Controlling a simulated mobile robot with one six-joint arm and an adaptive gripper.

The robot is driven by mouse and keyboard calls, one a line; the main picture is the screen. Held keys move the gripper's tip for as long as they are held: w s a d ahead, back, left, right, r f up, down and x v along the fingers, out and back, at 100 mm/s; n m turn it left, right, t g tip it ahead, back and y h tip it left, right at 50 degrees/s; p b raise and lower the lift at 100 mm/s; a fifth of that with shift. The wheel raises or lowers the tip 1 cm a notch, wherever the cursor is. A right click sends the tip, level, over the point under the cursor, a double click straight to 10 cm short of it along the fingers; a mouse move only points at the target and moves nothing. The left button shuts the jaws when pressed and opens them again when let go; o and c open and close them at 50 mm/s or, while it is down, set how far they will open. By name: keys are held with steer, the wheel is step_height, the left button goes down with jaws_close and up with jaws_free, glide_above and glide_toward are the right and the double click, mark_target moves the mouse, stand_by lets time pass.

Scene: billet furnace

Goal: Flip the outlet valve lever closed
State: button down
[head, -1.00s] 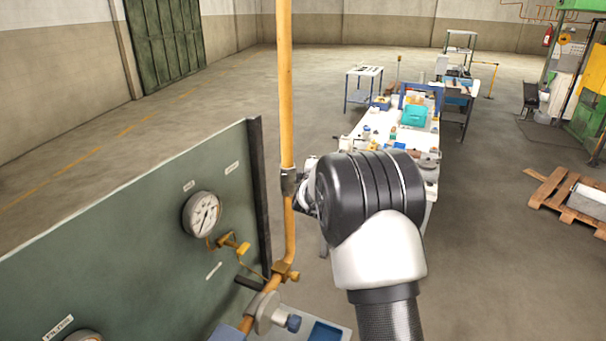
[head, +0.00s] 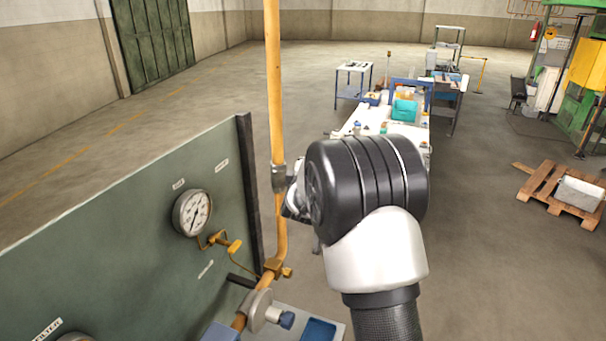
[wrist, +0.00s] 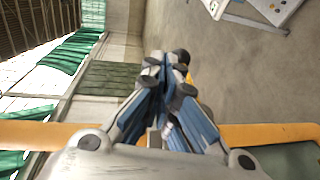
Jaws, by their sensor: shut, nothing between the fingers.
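A thick yellow pipe (head: 274,95) rises in front of the green panel's right edge, with a grey metal fitting (head: 279,178) partway up. Lower on it are a brass valve body (head: 275,268) and a dark lever handle (head: 242,281) pointing left. I cannot tell for sure that this is the outlet valve lever. My gripper is mostly hidden behind my wrist in the head view, close to the pipe. In the wrist view my gripper (wrist: 165,68) is shut and empty. The yellow pipe (wrist: 270,134) crosses behind it there; contact cannot be told.
A pressure gauge (head: 192,212) and a small yellow-handled valve (head: 234,246) are on the green panel (head: 120,235). A flanged fitting (head: 262,310) sits at the pipe's foot. A cluttered white table (head: 372,118) stands behind my arm. A pallet (head: 545,185) lies on the right. Open floor surrounds these.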

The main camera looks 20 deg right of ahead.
steer(key=v, duration=0.8)
